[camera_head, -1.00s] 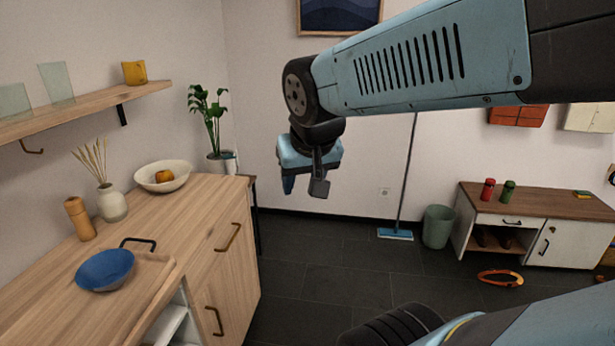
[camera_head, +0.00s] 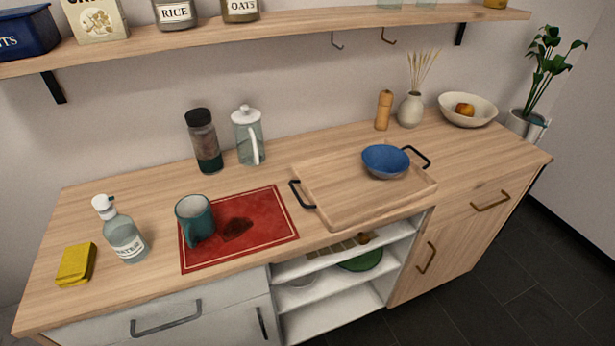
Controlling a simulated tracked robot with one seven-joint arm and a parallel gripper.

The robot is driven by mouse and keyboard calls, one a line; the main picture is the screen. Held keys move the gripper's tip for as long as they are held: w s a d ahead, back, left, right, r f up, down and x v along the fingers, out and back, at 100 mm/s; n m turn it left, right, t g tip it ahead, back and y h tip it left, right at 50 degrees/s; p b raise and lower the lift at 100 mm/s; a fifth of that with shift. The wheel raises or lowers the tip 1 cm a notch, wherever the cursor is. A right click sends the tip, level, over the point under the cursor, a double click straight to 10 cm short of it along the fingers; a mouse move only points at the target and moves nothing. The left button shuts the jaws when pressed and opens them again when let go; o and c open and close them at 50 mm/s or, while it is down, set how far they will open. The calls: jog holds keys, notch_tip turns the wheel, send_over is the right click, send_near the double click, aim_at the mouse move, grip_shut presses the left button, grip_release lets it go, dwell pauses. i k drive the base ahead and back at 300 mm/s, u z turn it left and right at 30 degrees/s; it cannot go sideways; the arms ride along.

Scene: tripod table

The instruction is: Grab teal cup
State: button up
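The teal cup (camera_head: 196,222) stands upright on the left part of a red mat (camera_head: 270,226) on the wooden counter, left of the middle in the head view. Its handle side faces the front. A dark stain (camera_head: 237,228) lies on the mat just right of the cup. My gripper is out of the current view, so its state and its distance from the cup do not show.
A water bottle (camera_head: 124,236) and a yellow sponge (camera_head: 76,264) stand left of the cup. A dark-lidded jar (camera_head: 204,142) and a glass pitcher (camera_head: 248,136) stand behind. A wooden tray (camera_head: 330,195) with a blue bowl (camera_head: 385,162) is to the right. A shelf (camera_head: 290,29) hangs above.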

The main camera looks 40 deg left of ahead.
aim_at(193, 213)
jog(key=z, duration=0.65)
jog(key=i, duration=0.15)
jog(key=z, duration=2.6)
jog(key=k, duration=0.6)
jog(key=u, duration=5.8)
